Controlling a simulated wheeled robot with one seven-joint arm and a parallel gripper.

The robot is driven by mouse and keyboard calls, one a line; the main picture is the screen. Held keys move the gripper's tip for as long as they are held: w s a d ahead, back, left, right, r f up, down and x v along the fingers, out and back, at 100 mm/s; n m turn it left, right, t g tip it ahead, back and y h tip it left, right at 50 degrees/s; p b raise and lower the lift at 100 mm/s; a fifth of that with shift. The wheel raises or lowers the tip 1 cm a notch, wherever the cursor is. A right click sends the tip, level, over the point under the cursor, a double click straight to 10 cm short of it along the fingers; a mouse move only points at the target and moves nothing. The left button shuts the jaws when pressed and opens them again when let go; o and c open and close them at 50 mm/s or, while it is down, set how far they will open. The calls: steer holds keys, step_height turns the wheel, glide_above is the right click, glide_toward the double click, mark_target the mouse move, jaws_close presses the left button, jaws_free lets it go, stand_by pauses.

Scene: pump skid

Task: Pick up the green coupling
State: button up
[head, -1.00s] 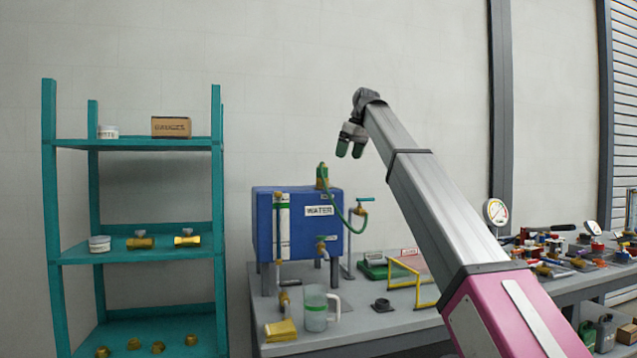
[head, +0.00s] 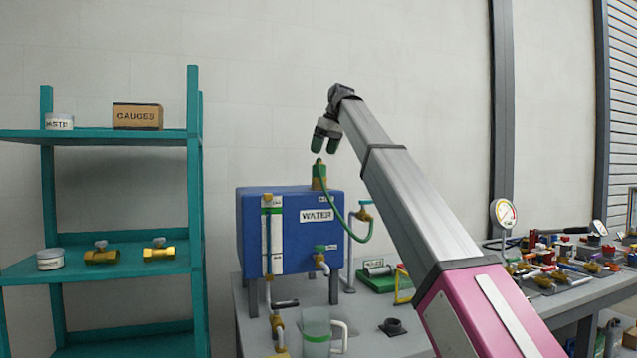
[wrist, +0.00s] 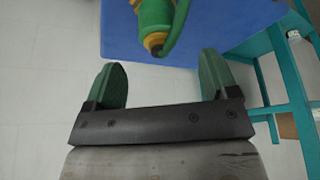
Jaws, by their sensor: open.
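The green coupling (head: 319,169) stands upright on the top of the blue water tank (head: 262,205). It is green with brass, and a green hose runs from it down to the right. My gripper (head: 324,148) is open with its fingers pointing down, just above the coupling in the head view; I cannot tell the distance between them. In the wrist view the coupling (wrist: 154,20) lies beyond the open fingertips of my gripper (wrist: 162,68), near the top edge, and nothing is between the fingers.
A teal shelf (head: 193,180) holding brass valves (head: 101,256), a jar and a GAUGES box (head: 138,116) stands left of the tank. The workbench (head: 365,342) carries a clear jug (head: 316,330) in front. Cluttered fittings cover the bench at right.

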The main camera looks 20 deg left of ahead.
mark_target(317, 168)
steer(key=x, duration=0.7)
steer(key=shift+w+a+f, duration=0.1)
steer(key=shift+a+f, duration=0.05)
steer(key=shift+a, duration=0.05)
steer(key=shift+c, duration=0.3)
steer(key=c, duration=1.1)
steer(key=shift+r, duration=0.6)
steer(key=r, duration=0.3)
steer(key=shift+s+a+r, duration=0.15)
steer(key=shift+s+r, duration=0.1)
steer(key=s+a+r, duration=0.1)
steer(key=s+r, duration=0.1)
steer(key=s, duration=0.1)
steer(key=s+a+r, duration=0.2)
steer(key=s, duration=0.1)
steer(key=s+a+r, duration=0.1)
steer(key=s+r, duration=0.1)
steer(key=s, duration=0.2)
steer(key=shift+a+r, duration=0.15)
steer(key=shift+a, duration=0.2)
